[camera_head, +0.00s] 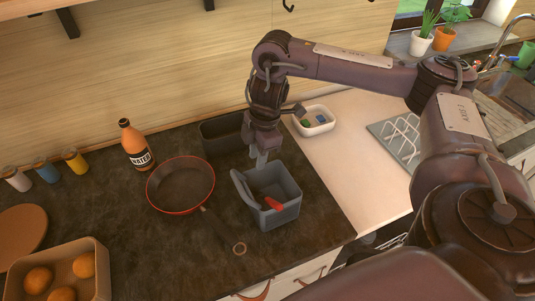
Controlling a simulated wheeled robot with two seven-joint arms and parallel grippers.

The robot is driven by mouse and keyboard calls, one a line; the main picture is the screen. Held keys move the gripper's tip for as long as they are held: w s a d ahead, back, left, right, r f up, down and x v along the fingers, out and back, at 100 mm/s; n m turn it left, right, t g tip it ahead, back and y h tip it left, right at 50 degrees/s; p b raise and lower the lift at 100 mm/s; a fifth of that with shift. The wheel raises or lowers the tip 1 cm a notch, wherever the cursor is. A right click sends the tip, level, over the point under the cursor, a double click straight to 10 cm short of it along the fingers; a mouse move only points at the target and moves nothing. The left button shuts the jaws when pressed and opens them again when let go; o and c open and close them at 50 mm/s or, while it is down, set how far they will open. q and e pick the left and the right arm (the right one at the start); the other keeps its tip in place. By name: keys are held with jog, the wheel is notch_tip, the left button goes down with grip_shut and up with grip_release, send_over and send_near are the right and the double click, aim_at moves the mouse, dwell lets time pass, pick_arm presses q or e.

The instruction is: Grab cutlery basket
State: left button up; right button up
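The cutlery basket, which I take to be the grey-blue open box (284,216), stands on the dark counter. A raised handle or flap shows at its left side and a red item (273,203) lies in it. My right gripper (262,161) points down at the basket's back rim. Its fingertips overlap the rim in the picture. I cannot tell whether they touch it or how far apart they are. My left gripper is out of view.
A red-rimmed pan (180,184) is left of the basket, its handle reaching toward the front edge. A dark bin (222,137) stands behind. A bottle (136,148), a white tub (314,121) and a drying rack (402,138) are nearby. Pale counter right of the basket is clear.

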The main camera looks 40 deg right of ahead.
jog(key=f, duration=0.2)
jog(key=f+b, duration=0.1)
jog(key=f, duration=0.1)
jog(key=a+f+b, duration=0.1)
jog(key=f, duration=0.1)
jog(key=shift+a+f, duration=0.1)
jog(key=shift+f, duration=0.15)
jog(key=shift+a+f, duration=0.1)
jog(key=shift+f, duration=0.35)
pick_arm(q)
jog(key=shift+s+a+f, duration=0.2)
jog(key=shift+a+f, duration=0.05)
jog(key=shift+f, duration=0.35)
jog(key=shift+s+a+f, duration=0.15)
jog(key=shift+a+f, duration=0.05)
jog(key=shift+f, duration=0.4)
pick_arm(e)
jog(key=shift+w, duration=0.1)
jog(key=shift+c, duration=0.2)
grip_shut()
